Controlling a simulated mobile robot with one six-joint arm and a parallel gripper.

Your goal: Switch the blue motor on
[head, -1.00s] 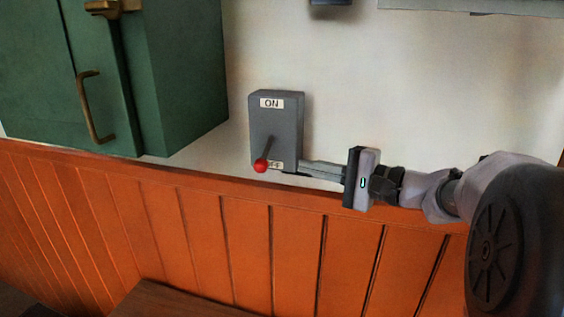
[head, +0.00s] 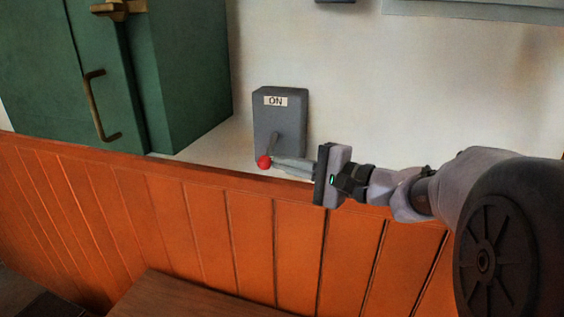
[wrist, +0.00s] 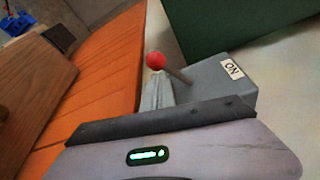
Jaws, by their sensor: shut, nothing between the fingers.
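A grey switch box (head: 266,122) with an "ON" label at its top is on the wall in the head view; it also shows in the wrist view (wrist: 222,84). Its lever (head: 274,144) points down and ends in a red knob (head: 264,162); the knob shows in the wrist view too (wrist: 155,61). My gripper (head: 278,163) is shut and empty. Its fingertips are just right of the knob, by the lower part of the box. Whether they touch the lever I cannot tell. No blue motor is recognisable in the head view.
A green cabinet (head: 185,80) with a brass handle stands left of the box. Orange panelling (head: 215,210) with a top ledge runs below. A wooden surface (head: 190,298) is at the bottom.

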